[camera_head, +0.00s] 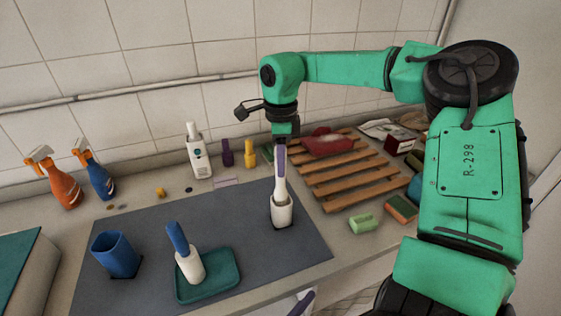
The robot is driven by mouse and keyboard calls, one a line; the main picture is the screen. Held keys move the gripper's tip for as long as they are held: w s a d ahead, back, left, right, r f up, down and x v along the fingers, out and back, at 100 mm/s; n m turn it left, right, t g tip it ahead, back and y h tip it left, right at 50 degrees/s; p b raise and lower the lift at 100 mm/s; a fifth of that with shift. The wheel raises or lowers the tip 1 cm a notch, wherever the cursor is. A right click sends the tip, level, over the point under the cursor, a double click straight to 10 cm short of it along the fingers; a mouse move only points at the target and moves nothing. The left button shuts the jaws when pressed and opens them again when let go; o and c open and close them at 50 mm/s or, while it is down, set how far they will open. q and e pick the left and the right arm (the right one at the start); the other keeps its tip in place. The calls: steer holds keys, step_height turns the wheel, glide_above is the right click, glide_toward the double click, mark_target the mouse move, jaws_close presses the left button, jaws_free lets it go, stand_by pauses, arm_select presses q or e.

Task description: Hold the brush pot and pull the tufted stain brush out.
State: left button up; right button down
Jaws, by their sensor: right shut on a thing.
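A purple-and-white brush handle (280,176) stands upright in a white pot (281,211) at the right of the dark mat. My right gripper (279,143) is above it, pointing down, shut on the top of this handle. The fingertips are small and partly hidden. A second brush with a blue handle (177,237) leans in another white pot (190,267) on a teal tray (222,285). Both brush heads are hidden, so I cannot tell which is tufted. My left gripper is not in view.
A blue cup (115,254) stands on the mat's left (150,220). Spray bottles (62,182), a white bottle (198,152) and small items line the wall. A wooden rack (345,177) with a red item lies to the right, near a green block (363,222) and sponge (400,208).

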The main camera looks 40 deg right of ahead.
steer(key=shift+r+p, duration=1.55)
steer(key=shift+r, duration=0.45)
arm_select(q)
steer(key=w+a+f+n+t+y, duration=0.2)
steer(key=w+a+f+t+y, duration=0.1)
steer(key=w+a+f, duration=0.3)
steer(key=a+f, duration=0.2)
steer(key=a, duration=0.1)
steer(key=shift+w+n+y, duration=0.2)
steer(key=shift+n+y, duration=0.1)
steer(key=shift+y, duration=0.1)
arm_select(e)
steer(key=shift+f, duration=0.1)
